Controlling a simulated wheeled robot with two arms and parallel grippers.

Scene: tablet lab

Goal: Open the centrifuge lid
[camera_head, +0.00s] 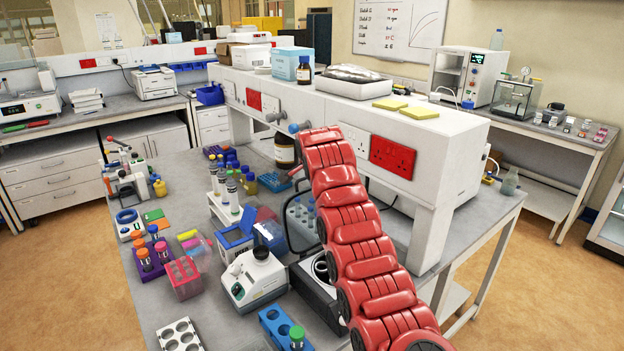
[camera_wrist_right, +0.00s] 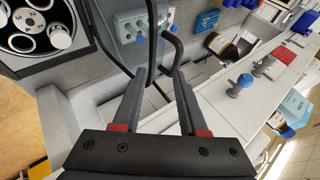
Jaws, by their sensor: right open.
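A clear, dark-edged lid (camera_wrist_right: 112,22) stands raised beside the rotor. My right gripper (camera_wrist_right: 160,85) is open and empty, beyond the lid's edge. A black curved bar (camera_wrist_right: 178,50) lies close to its fingertips; whether it touches them I cannot tell. My left gripper is out of view.
A blue rack (camera_head: 272,321) is in front. A brown bottle (camera_head: 284,155) and blue-topped taps (camera_wrist_right: 243,82) are behind. Racks and tubes crowd the bench's left side.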

